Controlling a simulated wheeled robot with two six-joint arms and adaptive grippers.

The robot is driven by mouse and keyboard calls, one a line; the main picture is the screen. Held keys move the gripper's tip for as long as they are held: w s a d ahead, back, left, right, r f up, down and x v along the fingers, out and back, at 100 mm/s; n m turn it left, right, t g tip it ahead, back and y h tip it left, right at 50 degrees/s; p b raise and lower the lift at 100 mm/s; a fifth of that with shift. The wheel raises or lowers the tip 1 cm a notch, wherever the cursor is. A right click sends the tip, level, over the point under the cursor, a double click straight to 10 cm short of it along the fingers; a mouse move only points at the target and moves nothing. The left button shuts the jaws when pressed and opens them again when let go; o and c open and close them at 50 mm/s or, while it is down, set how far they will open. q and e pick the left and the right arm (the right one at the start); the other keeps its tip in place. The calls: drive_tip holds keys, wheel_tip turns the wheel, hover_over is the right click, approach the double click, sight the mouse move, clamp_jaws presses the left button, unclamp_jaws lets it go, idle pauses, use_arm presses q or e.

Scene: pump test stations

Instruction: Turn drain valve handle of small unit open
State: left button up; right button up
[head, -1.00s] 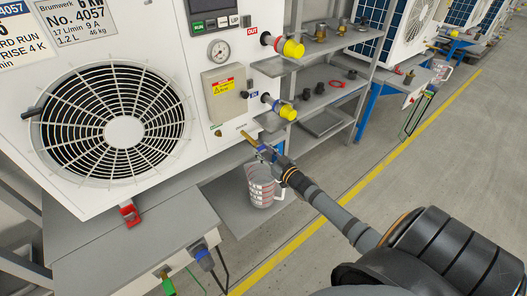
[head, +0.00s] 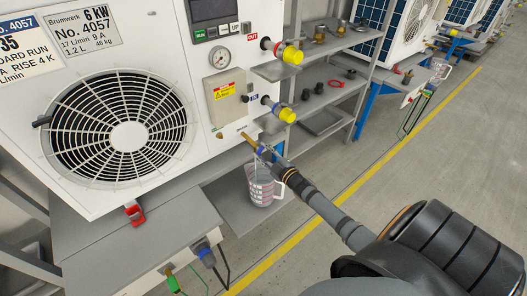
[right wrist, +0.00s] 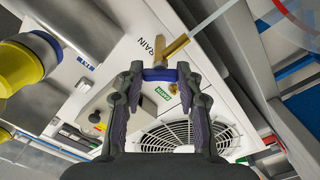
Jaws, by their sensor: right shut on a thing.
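The small unit is the white cabinet (head: 205,140) with a round fan grille. Its brass drain valve (head: 249,138) sticks out low on the right side, and in the right wrist view the brass body (right wrist: 176,46) is beside the lettering "RAIN". My right gripper (head: 268,156) is shut on the blue drain valve handle (right wrist: 160,75), which lies crosswise between its fingertips. A thin pale streak (right wrist: 212,17), seemingly liquid, runs from the brass spout towards a clear jug with red markings (head: 261,190) below. My left gripper is not in view.
Two yellow-capped ports (head: 292,55) stick out above the valve. A grey shelf (head: 335,85) with small fittings stands behind them. A red clamp (head: 134,214) sits under the cabinet. The floor (head: 420,150) to the right is open, with a yellow line.

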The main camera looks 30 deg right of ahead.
drive_tip(key=n+p, duration=0.1)
drive_tip(key=n, duration=0.6)
drive_tip(key=shift+n, duration=0.3)
drive_tip(key=shift+f+n, duration=0.1)
drive_tip(key=shift+n, duration=0.2)
drive_tip(key=o, duration=1.1)
drive_tip(key=shift+o, duration=0.2)
drive_tip(key=s, duration=1.2)
drive_tip(key=shift+d, duration=0.45)
